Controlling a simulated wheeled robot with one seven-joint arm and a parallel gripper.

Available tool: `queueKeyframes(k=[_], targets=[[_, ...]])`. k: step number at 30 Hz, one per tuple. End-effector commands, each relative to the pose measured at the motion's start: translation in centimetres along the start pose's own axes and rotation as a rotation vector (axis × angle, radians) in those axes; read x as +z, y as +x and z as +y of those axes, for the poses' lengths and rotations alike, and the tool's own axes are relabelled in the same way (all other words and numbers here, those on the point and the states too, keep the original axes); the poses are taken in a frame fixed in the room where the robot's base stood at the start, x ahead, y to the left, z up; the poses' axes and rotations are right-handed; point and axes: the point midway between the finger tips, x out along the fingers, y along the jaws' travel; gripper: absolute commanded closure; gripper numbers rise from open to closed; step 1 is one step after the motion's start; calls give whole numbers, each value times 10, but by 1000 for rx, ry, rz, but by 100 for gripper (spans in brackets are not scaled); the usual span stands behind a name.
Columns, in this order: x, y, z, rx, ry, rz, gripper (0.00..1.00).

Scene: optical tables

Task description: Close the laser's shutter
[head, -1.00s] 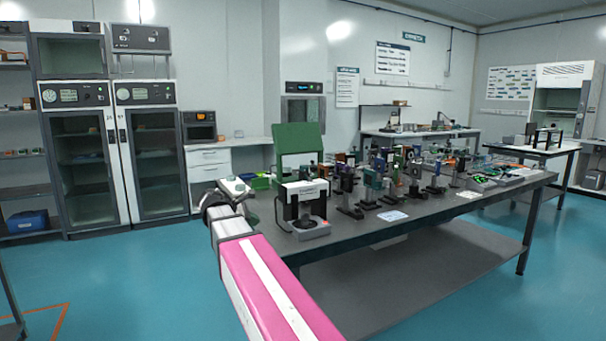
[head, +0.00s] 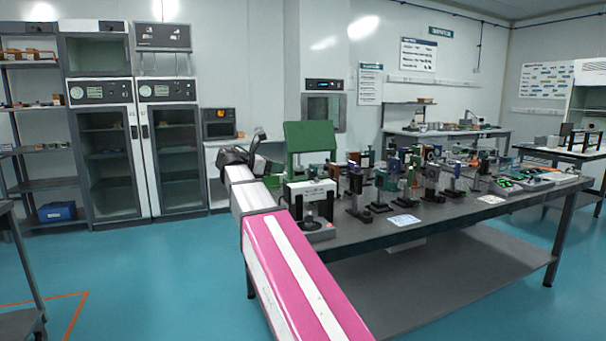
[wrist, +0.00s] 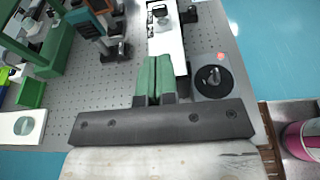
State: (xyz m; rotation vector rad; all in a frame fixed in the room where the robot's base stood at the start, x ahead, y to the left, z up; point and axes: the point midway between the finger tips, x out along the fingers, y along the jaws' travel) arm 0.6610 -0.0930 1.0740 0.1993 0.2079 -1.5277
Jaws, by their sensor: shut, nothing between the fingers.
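My gripper (wrist: 155,62) shows its two green fingers side by side, shut with nothing between them. In the wrist view it is above the table, beside a white-topped device (wrist: 166,38). To the right of that device is a black disc (wrist: 205,91) with a small metal piece on it and a red light beside it. In the head view the white-and-black device (head: 311,190) stands at the table's near left corner, with my arm in front and to its left. I cannot tell for certain which part is the laser or its shutter.
The perforated optical table (head: 440,215) carries several mounted optics behind and right of the device. A green panel (head: 310,137) stands behind it. Blue floor is free in front of the table.

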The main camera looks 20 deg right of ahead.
Motion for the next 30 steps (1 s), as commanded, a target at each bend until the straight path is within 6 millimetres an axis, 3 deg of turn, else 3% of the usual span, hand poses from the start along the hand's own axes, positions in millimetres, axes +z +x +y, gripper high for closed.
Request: queueKeyframes(k=[5, 19, 30], targets=[[0, 11, 0, -1, 1, 0, 100], [0, 84, 0, -1, 1, 1, 100], [0, 101, 0, 1, 1, 1, 100]])
